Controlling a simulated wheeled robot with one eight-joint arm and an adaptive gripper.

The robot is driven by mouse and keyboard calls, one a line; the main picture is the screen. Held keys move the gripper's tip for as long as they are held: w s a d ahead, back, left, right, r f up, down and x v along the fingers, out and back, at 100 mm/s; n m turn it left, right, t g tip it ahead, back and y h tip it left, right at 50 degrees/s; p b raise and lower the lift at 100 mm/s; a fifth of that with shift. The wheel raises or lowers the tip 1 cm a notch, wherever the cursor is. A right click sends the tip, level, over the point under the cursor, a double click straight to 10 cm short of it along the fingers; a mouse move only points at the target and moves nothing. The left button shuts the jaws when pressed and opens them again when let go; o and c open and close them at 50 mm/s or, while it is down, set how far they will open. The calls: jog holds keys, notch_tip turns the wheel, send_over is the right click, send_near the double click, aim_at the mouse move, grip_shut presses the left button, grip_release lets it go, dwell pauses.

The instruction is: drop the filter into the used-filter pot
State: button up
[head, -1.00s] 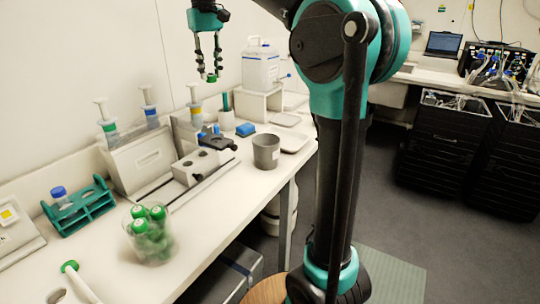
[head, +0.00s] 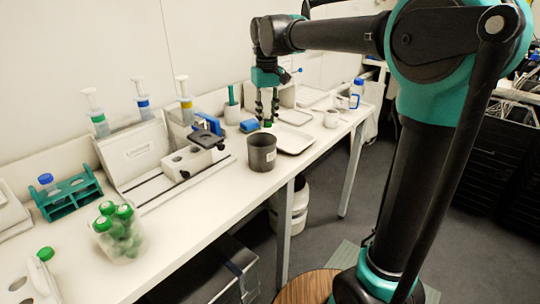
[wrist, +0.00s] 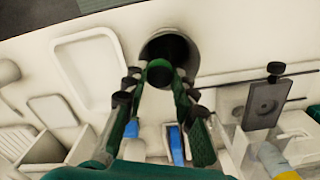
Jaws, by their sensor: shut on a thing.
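The green filter (head: 267,124) is small and round, held at the fingertips of my gripper (head: 267,119). It also shows in the wrist view (wrist: 159,73) between the two fingers. A dark grey open pot (head: 262,155) stands upright near the bench's front edge; it fits the used-filter pot. In the head view the filter is just above and slightly behind the pot's rim. In the wrist view the filter overlaps the near side of the pot's dark opening (wrist: 184,50). Whether it is fully over the opening I cannot tell. The pot's inside is too dark to read.
A white tray (head: 304,140) lies right of the pot. A clear beaker of green-capped tubes (head: 138,246) and a teal rack (head: 45,205) are further left. A blue block (head: 249,126) lies behind.

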jog(key=shift+f, duration=2.45)
jog(key=o, duration=0.8)
jog(key=shift+r, duration=0.1)
notch_tip(320, 180, up, 12)
jog(key=shift+f, duration=0.1)
